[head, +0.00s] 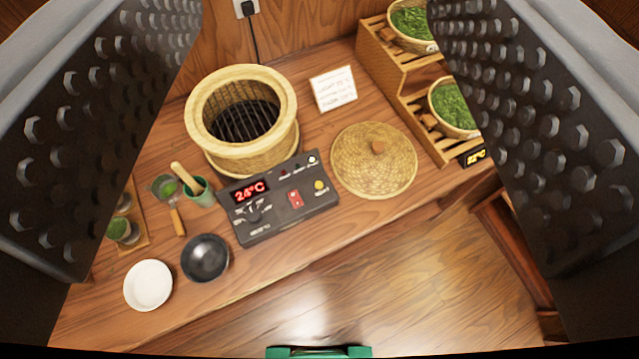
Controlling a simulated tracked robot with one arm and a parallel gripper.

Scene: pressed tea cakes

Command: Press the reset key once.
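A dark control panel (277,204) lies on the wooden counter in front of the steamer basket. Its red display (250,191) reads 24°C. It carries a dark knob (254,212), a red rocker switch (296,199), a round yellow button (320,186) and a small white round spot (312,159) at its upper right corner. The panel's labels are too small to read, so I cannot tell for sure which is the reset key. My gripper (318,120) is wide open and empty, its studded fingers at the left and right edges. The panel shows between them, apart from both.
A round bamboo basket (241,150) with a dark grate stands behind the panel, and a woven lid (374,160) lies right of it. A black bowl (205,258), white dish (148,285) and green cup (201,192) are left. A tiered rack (395,72) holds leaf baskets.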

